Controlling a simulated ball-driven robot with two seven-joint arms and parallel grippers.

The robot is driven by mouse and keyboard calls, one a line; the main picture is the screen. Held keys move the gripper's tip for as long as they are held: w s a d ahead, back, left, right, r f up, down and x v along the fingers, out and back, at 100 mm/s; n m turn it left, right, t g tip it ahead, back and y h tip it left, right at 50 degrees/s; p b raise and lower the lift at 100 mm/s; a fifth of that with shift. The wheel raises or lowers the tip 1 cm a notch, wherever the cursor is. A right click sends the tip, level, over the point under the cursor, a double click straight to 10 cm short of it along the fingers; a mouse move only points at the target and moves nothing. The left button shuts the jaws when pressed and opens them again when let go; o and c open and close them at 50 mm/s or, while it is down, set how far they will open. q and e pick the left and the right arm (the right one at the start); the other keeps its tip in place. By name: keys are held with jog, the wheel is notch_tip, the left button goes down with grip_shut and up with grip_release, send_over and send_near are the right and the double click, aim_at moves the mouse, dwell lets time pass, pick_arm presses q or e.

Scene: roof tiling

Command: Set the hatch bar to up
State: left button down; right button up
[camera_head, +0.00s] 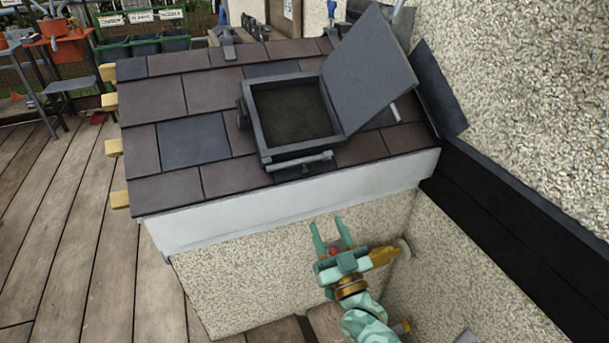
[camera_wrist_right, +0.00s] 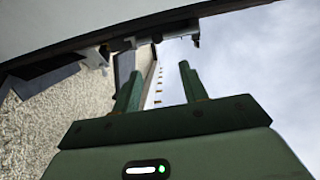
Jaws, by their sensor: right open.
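The roof hatch (camera_head: 262,120) is a dark square frame set in the tiled roof. Its grey lid (camera_head: 366,68) stands open, tilted up toward the right. A grey bar (camera_head: 301,163), which looks like the hatch bar, lies roughly level along the frame's front edge. A bar under the roof edge also shows in the right wrist view (camera_wrist_right: 165,36); I cannot tell for certain that it is the same one. My right gripper (camera_head: 328,222) is open and empty, in front of and below the eave, apart from the bar. Its two fingers show in the right wrist view (camera_wrist_right: 161,70). My left gripper is out of view.
Brown tiles (camera_head: 212,90) and a slate-blue tile (camera_head: 193,141) cover the roof. The white eave board (camera_head: 290,208) lies between my right gripper and the roof. A rough wall (camera_head: 525,80) closes the right side.

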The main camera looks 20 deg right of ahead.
aim_at(307, 174)
jog(key=b+x, duration=0.1)
jog(key=x, duration=0.3)
jog(key=b+x, duration=0.1)
jog(key=x, duration=0.3)
jog(key=b+x, duration=0.1)
jog(key=x, duration=0.4)
jog(key=shift+w+d+f+b, duration=0.2)
jog(key=shift+f+b, duration=0.1)
jog(key=shift+f, duration=0.1)
jog(key=shift+w+r, duration=0.15)
jog(key=shift+w, duration=0.1)
jog(key=shift+w+r, duration=0.2)
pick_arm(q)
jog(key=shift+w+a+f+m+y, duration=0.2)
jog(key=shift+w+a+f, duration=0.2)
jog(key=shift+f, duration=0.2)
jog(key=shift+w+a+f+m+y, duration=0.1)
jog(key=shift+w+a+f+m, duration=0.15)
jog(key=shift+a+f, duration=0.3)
pick_arm(e)
grip_shut()
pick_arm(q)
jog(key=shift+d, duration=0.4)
